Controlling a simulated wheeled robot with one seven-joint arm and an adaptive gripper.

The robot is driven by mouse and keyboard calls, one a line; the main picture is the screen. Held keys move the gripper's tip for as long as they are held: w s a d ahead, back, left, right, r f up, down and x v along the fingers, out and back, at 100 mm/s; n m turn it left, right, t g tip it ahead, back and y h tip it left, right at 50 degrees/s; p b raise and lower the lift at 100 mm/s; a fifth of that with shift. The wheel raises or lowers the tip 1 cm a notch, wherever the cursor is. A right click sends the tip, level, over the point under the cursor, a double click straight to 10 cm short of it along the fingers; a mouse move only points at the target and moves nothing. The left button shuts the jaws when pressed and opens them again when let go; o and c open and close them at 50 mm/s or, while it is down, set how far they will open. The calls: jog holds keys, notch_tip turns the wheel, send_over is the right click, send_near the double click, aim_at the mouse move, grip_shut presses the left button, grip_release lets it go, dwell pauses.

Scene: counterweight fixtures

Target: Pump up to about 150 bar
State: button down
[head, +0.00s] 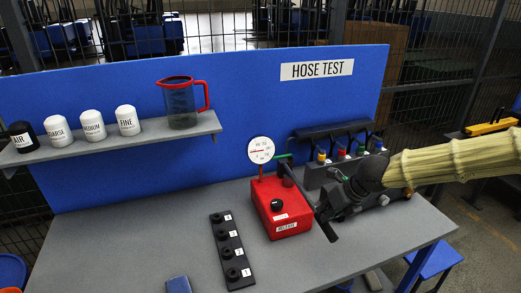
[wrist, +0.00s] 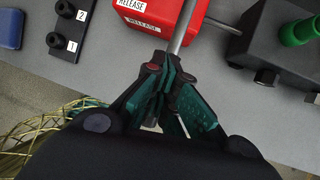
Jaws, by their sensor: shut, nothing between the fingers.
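The red hand pump (head: 285,210) sits on the grey bench, with a black knob and a RELEASE label on it. Its round white gauge (head: 261,150) stands upright behind the knob; the reading is too small to tell. In the wrist view the red pump body (wrist: 150,14) is at the top, with a grey metal lever (wrist: 184,28) running along its right side down to the fingertips. My gripper (wrist: 168,68) is shut and empty at the lever's near end; whether it touches the lever is unclear. In the head view my gripper (head: 326,212) is right of the pump, partly hiding its right side.
A black rail (head: 238,252) with several numbered knobs lies left of the pump. A dark manifold (head: 316,177) with several coloured fittings stands behind my gripper. A blue block (head: 178,284) lies at the front edge. A shelf (head: 175,131) holds labelled containers and a jug.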

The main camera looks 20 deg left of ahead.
notch_tip(320, 180, up, 11)
jog(key=p, duration=1)
jog(key=shift+f, duration=0.1)
notch_tip(320, 180, down, 12)
jog(key=b, duration=0.6)
jog(key=shift+f+b, duration=0.1)
jog(key=shift+b, duration=0.3)
notch_tip(320, 180, up, 12)
jog(key=p, duration=0.8)
